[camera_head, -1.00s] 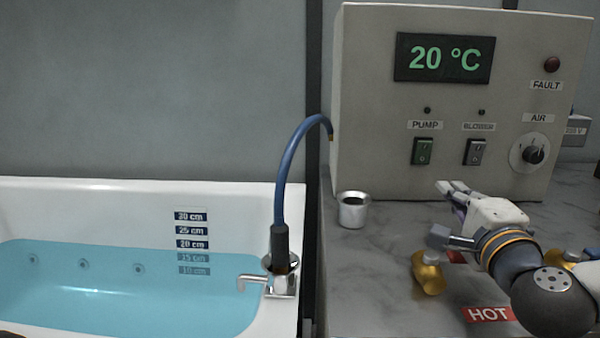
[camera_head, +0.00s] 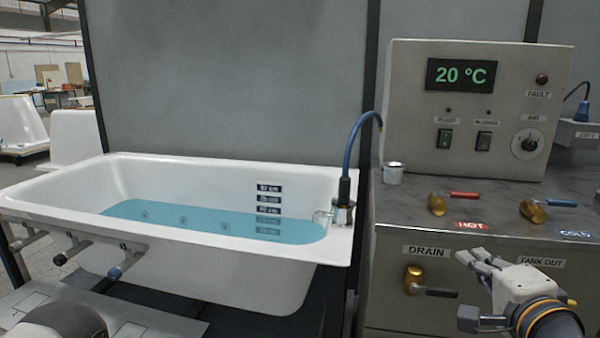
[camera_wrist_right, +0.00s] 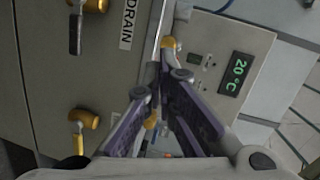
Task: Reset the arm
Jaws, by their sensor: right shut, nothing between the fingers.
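My right gripper (camera_head: 474,257) is in front of the cabinet's front panel, at the lower right of the head view, below the counter's edge. Its fingers are shut with nothing between them. In the right wrist view its dark purple fingers (camera_wrist_right: 167,75) reach up the middle, towards the counter edge and control box. My left gripper is not in view.
The control box (camera_head: 470,110) reads 20 °C. A metal cup (camera_head: 393,174), the HOT valve (camera_head: 438,204) and the COLD valve (camera_head: 533,211) are on the counter. The DRAIN valve (camera_head: 413,279) is left of my gripper. The bathtub (camera_head: 140,178) holds water.

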